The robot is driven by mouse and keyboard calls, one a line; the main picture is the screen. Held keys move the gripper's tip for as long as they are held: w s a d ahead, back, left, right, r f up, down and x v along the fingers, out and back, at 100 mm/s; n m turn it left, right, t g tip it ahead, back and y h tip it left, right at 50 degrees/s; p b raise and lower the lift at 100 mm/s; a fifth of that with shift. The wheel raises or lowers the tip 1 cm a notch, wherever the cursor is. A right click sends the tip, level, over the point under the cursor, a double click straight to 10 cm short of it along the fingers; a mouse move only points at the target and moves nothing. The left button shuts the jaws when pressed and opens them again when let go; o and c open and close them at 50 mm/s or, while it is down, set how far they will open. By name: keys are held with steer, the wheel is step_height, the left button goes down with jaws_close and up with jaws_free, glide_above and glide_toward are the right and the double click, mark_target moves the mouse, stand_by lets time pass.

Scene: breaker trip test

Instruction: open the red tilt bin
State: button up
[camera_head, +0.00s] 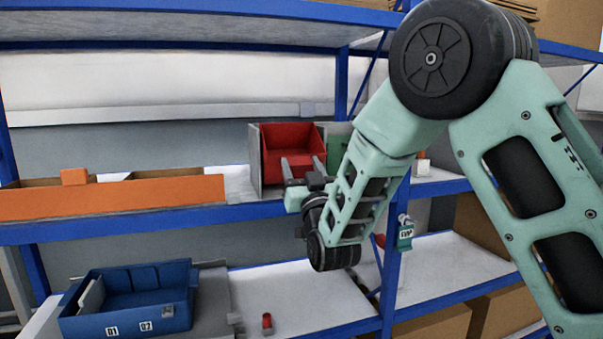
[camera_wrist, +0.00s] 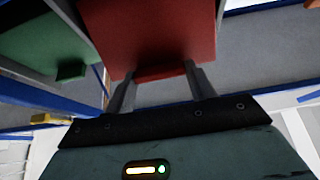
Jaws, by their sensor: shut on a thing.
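The red tilt bin (camera_head: 292,138) sits in a grey housing on the middle shelf in the head view. Its red front fills the top middle of the wrist view (camera_wrist: 150,35). It seems tipped forward, with part of its inside showing in the head view, but how far is hard to tell. My gripper (camera_head: 298,166) is at the lower front of the bin. In the wrist view my gripper (camera_wrist: 161,80) has its two fingers at either end of the bin's red lip (camera_wrist: 160,72), shut on it. The lip's contact faces are partly hidden.
A green bin (camera_head: 338,145) stands right beside the red one. A long orange bin (camera_head: 110,198) lies to the left on the same shelf. A blue bin (camera_head: 125,300) and a small red object (camera_head: 267,322) are on the lower shelf. A blue upright (camera_head: 393,265) stands right of my gripper.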

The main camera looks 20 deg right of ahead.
steer(key=shift+f, duration=0.35)
steer(key=o, duration=1.4)
steer(key=shift+r, duration=0.1)
steer(key=b+v, duration=1.4)
steer(key=v, duration=0.3)
steer(key=shift+s+b, duration=0.25)
steer(key=shift+b, duration=0.1)
